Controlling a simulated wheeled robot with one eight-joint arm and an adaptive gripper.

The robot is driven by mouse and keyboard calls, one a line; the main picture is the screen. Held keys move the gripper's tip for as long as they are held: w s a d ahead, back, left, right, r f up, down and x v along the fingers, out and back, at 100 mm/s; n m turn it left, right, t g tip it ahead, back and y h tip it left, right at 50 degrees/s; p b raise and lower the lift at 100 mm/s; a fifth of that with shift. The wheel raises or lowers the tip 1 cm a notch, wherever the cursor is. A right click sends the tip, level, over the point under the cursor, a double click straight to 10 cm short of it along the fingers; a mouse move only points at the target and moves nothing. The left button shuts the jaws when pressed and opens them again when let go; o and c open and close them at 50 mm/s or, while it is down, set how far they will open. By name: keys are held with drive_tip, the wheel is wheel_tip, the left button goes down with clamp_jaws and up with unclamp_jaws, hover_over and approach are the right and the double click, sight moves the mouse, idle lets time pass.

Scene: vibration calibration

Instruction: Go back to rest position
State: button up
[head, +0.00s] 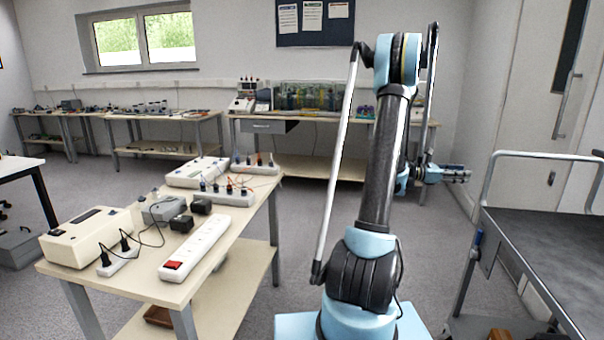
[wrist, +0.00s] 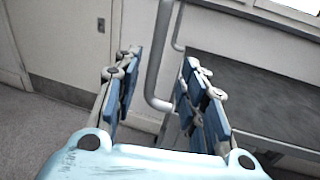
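My gripper (head: 458,174) points to the right in the head view, held in the air at the far side of my raised arm. In the wrist view, its two blue-padded fingers stand well apart (wrist: 160,64). Nothing is between the pads; the trolley's bent handle tube shows behind the gap. My arm stands upright over my light-blue base and hides part of the room behind it.
A dark-topped trolley (head: 560,235) with a metal handle (head: 490,172) stands at the right, below my gripper's side. A table (head: 250,215) with a white power strip (head: 195,247) and several devices stands at the left. Grey floor (head: 290,235) is clear between table and arm.

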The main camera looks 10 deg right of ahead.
drive_tip(key=s+a+m+t+y, duration=0.2)
drive_tip(key=s+a+m+y, duration=0.2)
drive_tip(key=a, duration=0.8)
drive_tip(key=s+a+m+t+y, duration=0.1)
drive_tip(key=s+a+m+y, duration=0.25)
drive_tip(key=a, duration=0.75)
drive_tip(key=s+a+f+m+y, duration=0.2)
drive_tip(key=s+a, duration=0.4)
drive_tip(key=a, duration=0.3)
drive_tip(key=s+a+f+m+t+y, duration=0.1)
drive_tip(key=s+a+f+m+y, duration=0.2)
drive_tip(key=s+a, duration=0.3)
drive_tip(key=s+a+f+m+y, duration=0.3)
drive_tip(key=s+a+f+y, duration=0.2)
drive_tip(key=a, duration=0.9)
drive_tip(key=shift+s, duration=0.75)
drive_tip(key=shift+m, duration=0.25)
drive_tip(key=shift+c, duration=0.7)
